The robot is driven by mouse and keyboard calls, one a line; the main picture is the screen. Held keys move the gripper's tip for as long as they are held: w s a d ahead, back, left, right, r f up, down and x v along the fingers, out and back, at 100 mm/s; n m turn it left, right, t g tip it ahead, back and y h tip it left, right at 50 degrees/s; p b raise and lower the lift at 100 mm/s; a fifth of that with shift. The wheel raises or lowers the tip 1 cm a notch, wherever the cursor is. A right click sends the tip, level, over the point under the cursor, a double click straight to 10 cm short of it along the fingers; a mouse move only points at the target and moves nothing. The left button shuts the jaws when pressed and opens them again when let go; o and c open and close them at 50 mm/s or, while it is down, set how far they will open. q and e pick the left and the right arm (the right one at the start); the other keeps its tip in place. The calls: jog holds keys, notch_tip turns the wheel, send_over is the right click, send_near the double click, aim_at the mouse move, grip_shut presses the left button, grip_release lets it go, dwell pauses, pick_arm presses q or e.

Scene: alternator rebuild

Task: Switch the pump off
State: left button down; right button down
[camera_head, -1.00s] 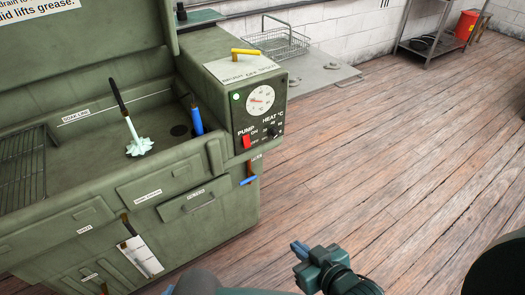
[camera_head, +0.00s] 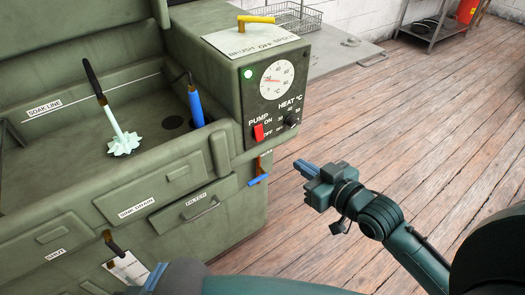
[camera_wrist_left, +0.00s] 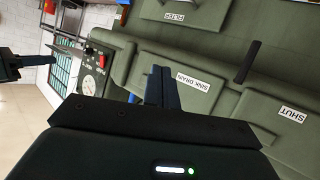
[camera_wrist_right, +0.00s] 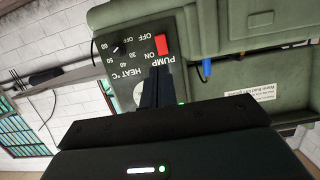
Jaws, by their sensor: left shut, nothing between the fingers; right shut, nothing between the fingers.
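The red pump switch (camera_head: 258,131) sits on the dark control panel of the green wash cabinet, between the ON and OFF labels. Its exact tilt is too small to tell. A green lamp (camera_head: 248,74) on the panel is lit. My right gripper (camera_head: 303,167) is shut and empty, in front of and to the right of the panel, apart from the switch. The switch also shows in the right wrist view (camera_wrist_right: 161,45), just beyond the fingertips. My left gripper (camera_head: 155,277) is shut and empty, low in front of the cabinet's lower front. The left wrist view also shows the switch (camera_wrist_left: 89,51).
A heat knob (camera_head: 291,120) and a dial (camera_head: 277,79) share the panel. A blue-handled valve (camera_head: 258,180) sticks out below it. A brush (camera_head: 122,140) stands in the sink, with a blue tool (camera_head: 196,109) near it. The floor to the right is clear.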

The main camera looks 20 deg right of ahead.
jog(key=shift+f, duration=0.35)
pick_arm(q)
jog(key=shift+f, duration=0.1)
pick_arm(e)
jog(key=shift+w, duration=0.15)
jog(key=b, duration=0.2)
send_near(258, 133)
jog(key=w+a+f, duration=0.1)
jog(key=w+f, duration=0.3)
jog(key=w, duration=0.1)
pick_arm(q)
jog(key=shift+a+r+t, duration=0.3)
jog(key=shift+a+t, duration=0.1)
jog(key=shift+t, duration=0.1)
pick_arm(e)
jog(key=shift+w+a+f, duration=0.15)
jog(key=shift+w+a, duration=0.15)
jog(key=shift+w, duration=0.1)
pick_arm(q)
jog(key=shift+f, duration=0.15)
pick_arm(e)
jog(key=shift+f, duration=0.1)
